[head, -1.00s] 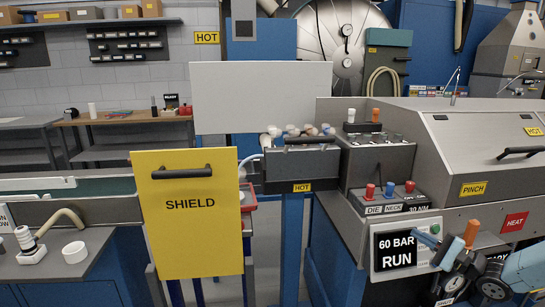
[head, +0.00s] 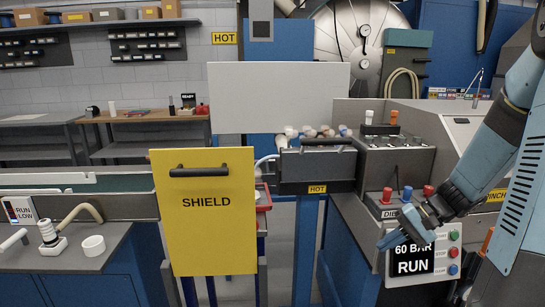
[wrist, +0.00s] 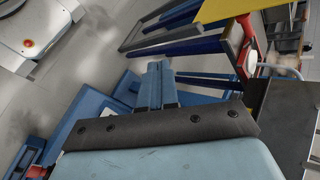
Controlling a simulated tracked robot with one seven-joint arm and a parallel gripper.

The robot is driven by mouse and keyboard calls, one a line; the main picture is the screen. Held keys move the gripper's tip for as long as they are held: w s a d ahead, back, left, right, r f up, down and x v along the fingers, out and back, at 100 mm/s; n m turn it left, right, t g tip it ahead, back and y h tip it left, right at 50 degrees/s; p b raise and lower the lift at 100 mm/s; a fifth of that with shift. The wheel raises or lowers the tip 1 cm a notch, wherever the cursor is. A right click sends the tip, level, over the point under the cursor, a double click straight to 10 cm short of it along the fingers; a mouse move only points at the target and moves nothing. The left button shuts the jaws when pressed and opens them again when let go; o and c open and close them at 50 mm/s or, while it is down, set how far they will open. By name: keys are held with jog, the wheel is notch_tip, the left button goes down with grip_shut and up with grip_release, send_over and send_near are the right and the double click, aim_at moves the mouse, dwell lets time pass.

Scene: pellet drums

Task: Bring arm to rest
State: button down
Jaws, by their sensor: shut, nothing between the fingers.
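My gripper (head: 388,242) is at the right in the head view, at the end of my blue arm, pointing left and down. It is in front of the control panel (head: 446,262) that reads "60 BAR RUN" and covers part of its display. It is shut and holds nothing. In the wrist view my gripper (wrist: 160,66) shows its two blue fingers together, with floor and blue frames beyond. I cannot tell whether it touches the panel.
A yellow shield (head: 204,235) with a black handle hangs left of centre. Red and blue levers (head: 407,193) stand just above my gripper. A grey bench (head: 75,252) with white parts is at the left. Open floor shows behind the shield.

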jog(key=s+a+r+n+t+h, duration=0.2)
jog(key=s+a+r+n+h, duration=0.1)
jog(key=s+r, duration=0.4)
jog(key=s+a+r+n+t+h, duration=0.2)
jog(key=s+r+h, duration=0.4)
jog(key=r, duration=0.5)
jog(key=shift+s+a+r+n+t, duration=0.3)
jog(key=shift+s+a+n, duration=0.1)
jog(key=shift+s+a, duration=0.1)
